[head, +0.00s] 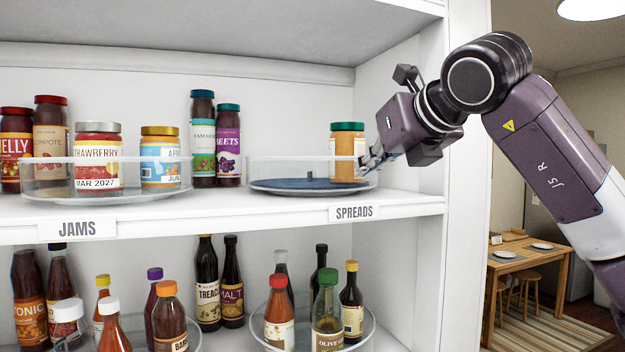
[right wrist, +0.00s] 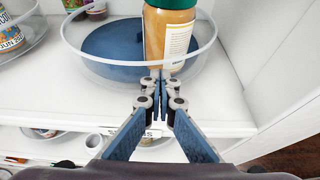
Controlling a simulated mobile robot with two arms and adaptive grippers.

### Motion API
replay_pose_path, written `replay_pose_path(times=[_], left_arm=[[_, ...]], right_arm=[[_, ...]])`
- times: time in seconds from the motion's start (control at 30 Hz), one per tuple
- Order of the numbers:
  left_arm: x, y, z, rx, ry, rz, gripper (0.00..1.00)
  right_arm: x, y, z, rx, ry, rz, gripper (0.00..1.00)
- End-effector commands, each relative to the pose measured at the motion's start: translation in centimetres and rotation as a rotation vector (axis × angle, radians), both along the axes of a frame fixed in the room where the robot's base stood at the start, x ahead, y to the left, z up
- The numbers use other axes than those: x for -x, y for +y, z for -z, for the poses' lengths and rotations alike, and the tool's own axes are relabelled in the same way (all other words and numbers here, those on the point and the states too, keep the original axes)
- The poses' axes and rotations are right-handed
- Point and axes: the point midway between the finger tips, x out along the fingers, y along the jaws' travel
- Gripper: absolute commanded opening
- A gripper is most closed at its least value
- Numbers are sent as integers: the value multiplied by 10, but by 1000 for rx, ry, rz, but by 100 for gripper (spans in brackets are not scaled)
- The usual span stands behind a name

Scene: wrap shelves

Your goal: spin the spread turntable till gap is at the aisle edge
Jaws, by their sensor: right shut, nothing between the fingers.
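The spread turntable (head: 264,184) stands on the upper shelf above the SPREADS label (head: 354,212). It has a clear rim and a blue base, which also shows in the right wrist view (right wrist: 110,50). One jar with a green lid and orange-brown contents (head: 343,150) stands upright at its right side; the rest of the blue base is bare. The jar also shows in the right wrist view (right wrist: 168,35). My right gripper (head: 368,165) is shut and empty at the right of the turntable, its fingertips (right wrist: 160,76) at the clear rim by the jar. Contact is unclear. My left gripper is out of view.
The jams turntable (head: 60,183) with several jars is at left on the same shelf. Tall jars (head: 228,145) stand behind, between the turntables. The shelf's right side wall (head: 400,80) is close to my right gripper. Bottles (head: 280,318) fill the lower shelf.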

Motion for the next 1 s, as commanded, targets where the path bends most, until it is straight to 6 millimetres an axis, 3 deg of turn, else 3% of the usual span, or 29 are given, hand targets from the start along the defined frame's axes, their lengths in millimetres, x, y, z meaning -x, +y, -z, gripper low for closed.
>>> replay_pose_path(times=[1.0], left_arm=[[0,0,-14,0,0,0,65]], right_arm=[[-23,-27,0,-1,2,1,0]])
